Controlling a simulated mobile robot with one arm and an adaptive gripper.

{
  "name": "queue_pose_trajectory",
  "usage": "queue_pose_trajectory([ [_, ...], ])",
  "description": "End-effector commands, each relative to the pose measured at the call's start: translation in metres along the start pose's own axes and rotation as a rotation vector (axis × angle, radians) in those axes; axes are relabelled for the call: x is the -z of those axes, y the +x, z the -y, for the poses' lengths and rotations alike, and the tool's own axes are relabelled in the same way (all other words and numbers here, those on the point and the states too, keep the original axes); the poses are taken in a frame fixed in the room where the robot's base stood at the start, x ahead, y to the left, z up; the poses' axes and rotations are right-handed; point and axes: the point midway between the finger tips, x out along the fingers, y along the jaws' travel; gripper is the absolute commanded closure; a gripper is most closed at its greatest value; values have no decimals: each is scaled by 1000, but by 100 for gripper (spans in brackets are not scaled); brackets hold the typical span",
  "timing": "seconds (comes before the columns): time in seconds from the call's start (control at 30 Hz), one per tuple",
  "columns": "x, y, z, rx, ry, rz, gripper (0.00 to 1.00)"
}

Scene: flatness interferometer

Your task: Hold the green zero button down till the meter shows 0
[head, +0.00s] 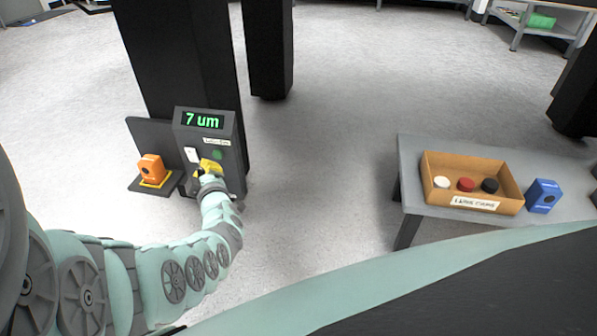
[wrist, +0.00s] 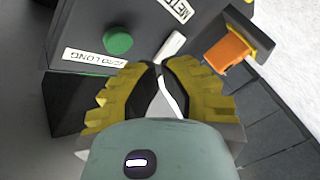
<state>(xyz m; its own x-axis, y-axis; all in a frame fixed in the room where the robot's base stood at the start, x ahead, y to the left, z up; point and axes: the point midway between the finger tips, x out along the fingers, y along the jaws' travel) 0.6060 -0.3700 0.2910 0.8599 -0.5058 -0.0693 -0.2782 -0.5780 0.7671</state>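The meter (head: 229,127) is a dark grey box whose lit display (head: 203,120) reads "7 um" in green. The round green zero button (head: 217,154) is on its face and also shows in the wrist view (wrist: 118,43), beside a "ZERO LONG" label. My gripper (head: 209,164) is in front of the lower face. The button is not covered.
An orange block (head: 152,168) sits on a yellow-edged ledge left of the meter. A grey table (head: 415,160) at right holds a cardboard box (head: 512,185) with white, red and black round pieces, and a blue block (head: 542,196). Floor between is clear.

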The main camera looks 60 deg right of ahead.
Motion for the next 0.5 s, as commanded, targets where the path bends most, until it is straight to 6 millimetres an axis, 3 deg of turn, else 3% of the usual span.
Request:
queue_pose_trajectory([
  [0.13,-3,10,-4,-1,0,-4,100],
  [0.5,-5,12,-6,0,2,0,100],
])
